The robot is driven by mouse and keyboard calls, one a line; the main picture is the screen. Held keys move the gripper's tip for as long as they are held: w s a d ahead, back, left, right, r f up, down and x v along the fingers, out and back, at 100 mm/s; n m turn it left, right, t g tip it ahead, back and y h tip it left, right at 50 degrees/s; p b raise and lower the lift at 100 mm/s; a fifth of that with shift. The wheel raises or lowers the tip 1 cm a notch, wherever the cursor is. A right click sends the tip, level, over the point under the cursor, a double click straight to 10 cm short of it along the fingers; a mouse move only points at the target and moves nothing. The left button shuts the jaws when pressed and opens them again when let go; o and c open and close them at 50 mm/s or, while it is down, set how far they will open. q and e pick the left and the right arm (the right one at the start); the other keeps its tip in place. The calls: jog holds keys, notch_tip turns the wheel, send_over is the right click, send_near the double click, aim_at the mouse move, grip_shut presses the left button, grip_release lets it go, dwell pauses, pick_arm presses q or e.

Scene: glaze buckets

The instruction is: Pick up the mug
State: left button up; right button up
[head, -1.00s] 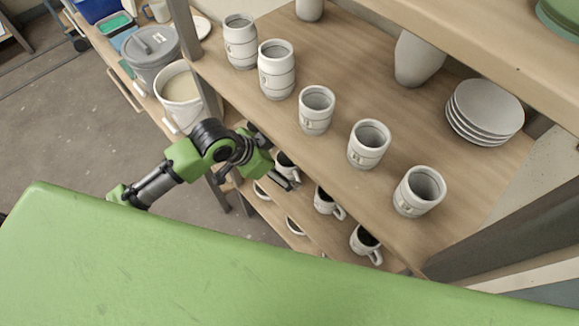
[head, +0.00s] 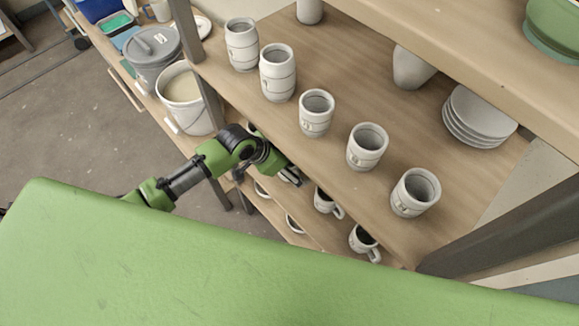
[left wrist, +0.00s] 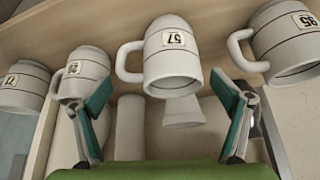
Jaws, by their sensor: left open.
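Several white mugs with dark bands, handles and number labels stand on the lower shelf. In the left wrist view one mug (left wrist: 173,58) is centred ahead of my left gripper (left wrist: 165,112), with its handle to the left. The fingers are spread apart and empty; the mug lies beyond and between their tips, not visibly held. In the head view my left gripper (head: 291,175) reaches to the lower shelf, largely hiding a mug there. Two other handled mugs, one nearer (head: 364,241) and one farther (head: 326,201), stand to its right. My right gripper is not in view.
A neighbouring mug (left wrist: 284,42) stands close on the right in the wrist view, others on the left. The upper shelf (head: 290,133) overhangs, holding several cups and a plate stack (head: 478,118). A bucket (head: 186,100) and shelf post stand left of the gripper.

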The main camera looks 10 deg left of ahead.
pick_arm(q)
jog(key=c, duration=1.8)
jog(key=shift+r, duration=0.15)
